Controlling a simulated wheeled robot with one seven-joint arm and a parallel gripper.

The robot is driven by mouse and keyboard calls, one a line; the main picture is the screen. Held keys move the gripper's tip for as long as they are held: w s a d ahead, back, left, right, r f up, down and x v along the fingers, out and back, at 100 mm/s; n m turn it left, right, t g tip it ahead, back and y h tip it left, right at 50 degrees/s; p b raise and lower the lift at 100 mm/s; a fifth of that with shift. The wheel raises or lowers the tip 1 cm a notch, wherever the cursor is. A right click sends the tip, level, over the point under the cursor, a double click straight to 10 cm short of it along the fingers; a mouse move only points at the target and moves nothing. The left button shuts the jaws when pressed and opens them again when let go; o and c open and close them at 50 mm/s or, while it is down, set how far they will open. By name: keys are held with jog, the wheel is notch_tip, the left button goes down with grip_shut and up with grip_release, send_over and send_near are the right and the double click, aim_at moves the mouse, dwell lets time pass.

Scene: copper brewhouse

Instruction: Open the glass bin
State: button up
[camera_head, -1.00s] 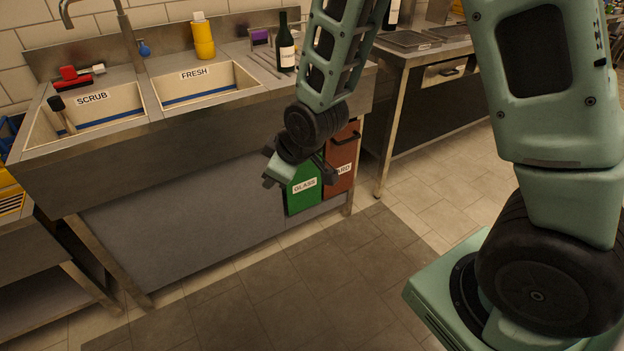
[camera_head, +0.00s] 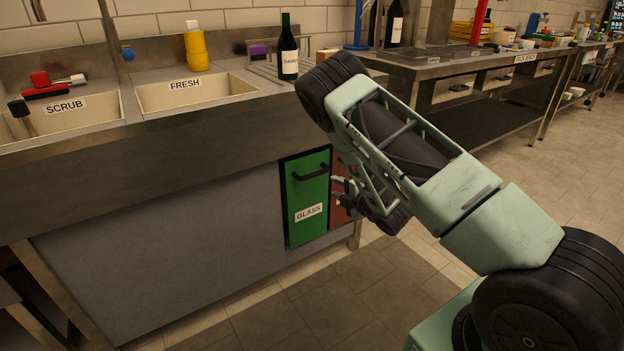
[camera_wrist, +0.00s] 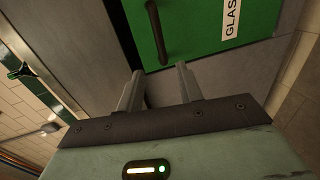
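The glass bin (camera_head: 304,222) is a green front panel with a white GLASS label, set at the right end of the sink unit's lower front. It appears closed. Its dark bar handle (camera_head: 310,172) is near the top, and the handle also shows upright in the wrist view (camera_wrist: 157,34). My gripper (camera_head: 337,190) is just right of the green panel in the head view, its fingers partly hard to make out. In the wrist view my gripper (camera_wrist: 158,82) is open and empty, fingers apart, with the handle beyond the tips and not between them.
A red-brown bin front (camera_head: 339,207) is beside the green one, mostly hidden by my arm. Above are the sink basins, marked SCRUB (camera_head: 62,125) and FRESH (camera_head: 190,94), and a dark bottle (camera_head: 288,55). The floor in front (camera_head: 330,300) is clear.

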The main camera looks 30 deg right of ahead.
aim_at(314, 176)
jog(key=b+x, duration=0.2)
jog(key=x, duration=1.2)
jog(key=shift+w+f, duration=0.1)
jog(key=shift+w, duration=0.1)
grip_shut()
jog(key=shift+s, duration=0.1)
